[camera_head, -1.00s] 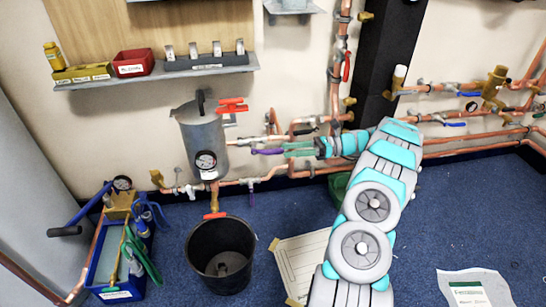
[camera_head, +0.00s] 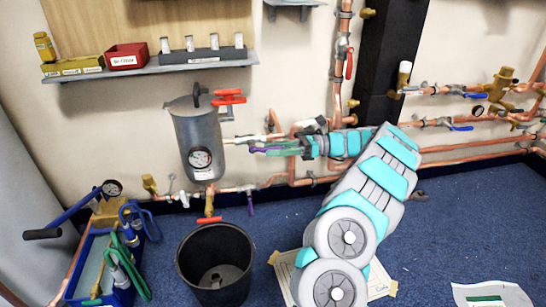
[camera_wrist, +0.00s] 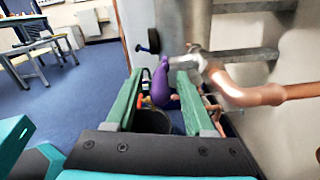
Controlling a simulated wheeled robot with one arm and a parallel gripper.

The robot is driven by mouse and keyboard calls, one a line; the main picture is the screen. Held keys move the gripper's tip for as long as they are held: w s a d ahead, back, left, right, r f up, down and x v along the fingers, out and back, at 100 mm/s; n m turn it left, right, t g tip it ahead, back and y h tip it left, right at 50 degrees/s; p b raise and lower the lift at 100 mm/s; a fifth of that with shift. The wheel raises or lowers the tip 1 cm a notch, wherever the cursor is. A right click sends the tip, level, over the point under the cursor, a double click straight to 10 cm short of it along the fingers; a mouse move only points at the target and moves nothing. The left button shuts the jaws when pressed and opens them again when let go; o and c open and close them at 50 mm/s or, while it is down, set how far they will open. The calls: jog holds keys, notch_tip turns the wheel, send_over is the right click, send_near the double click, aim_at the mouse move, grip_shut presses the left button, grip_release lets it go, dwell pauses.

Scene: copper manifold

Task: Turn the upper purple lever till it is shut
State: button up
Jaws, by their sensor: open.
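The upper purple lever (camera_head: 257,150) is on the copper pipework just right of the grey metal tank. In the wrist view a purple lever (camera_wrist: 160,84) is between the two green fingers of my gripper (camera_wrist: 159,76). The fingers are apart on either side of it; I cannot tell whether either touches it. In the head view my gripper (camera_head: 272,149) reaches in from the right, and its fingers partly overlap the lever. A lower purple lever (camera_head: 250,203) hangs down below, clear of my gripper.
The grey tank (camera_head: 203,135) with a gauge stands left of my gripper. A black bucket (camera_head: 216,262) is on the floor below it. Copper pipes (camera_head: 470,144) run along the right wall.

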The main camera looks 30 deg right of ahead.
jog(key=shift+a, duration=0.25)
jog(key=shift+w, duration=0.1)
jog(key=shift+c, duration=0.3)
grip_shut()
dwell(1.0)
